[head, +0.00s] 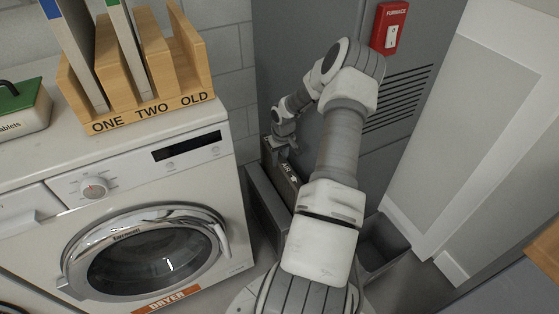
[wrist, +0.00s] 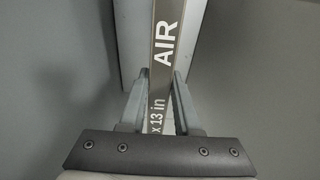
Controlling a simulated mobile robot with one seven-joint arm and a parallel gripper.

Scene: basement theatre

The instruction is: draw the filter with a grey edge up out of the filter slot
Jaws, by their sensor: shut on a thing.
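The filter with a grey edge (wrist: 162,75) stands between my gripper's fingers in the wrist view. Its edge is brownish grey with white print reading "AIR" and "x 13 in". My gripper (wrist: 158,100) is shut on this edge, one finger on each side. In the head view the filter (head: 285,175) shows as a dark narrow strip below my gripper (head: 284,145), against the grey furnace cabinet. Its lower part lies by a grey open-topped box (head: 262,195); my arm hides some of this area. I cannot tell how deep the filter sits in the slot.
A white dryer (head: 225,190) stands at left. On it is a wooden rack (head: 150,112) marked ONE, TWO, OLD, holding filters in its left part; the OLD end looks empty. A green-lidded box (head: 22,110) is far left. A red furnace switch (head: 390,27) is on the cabinet.

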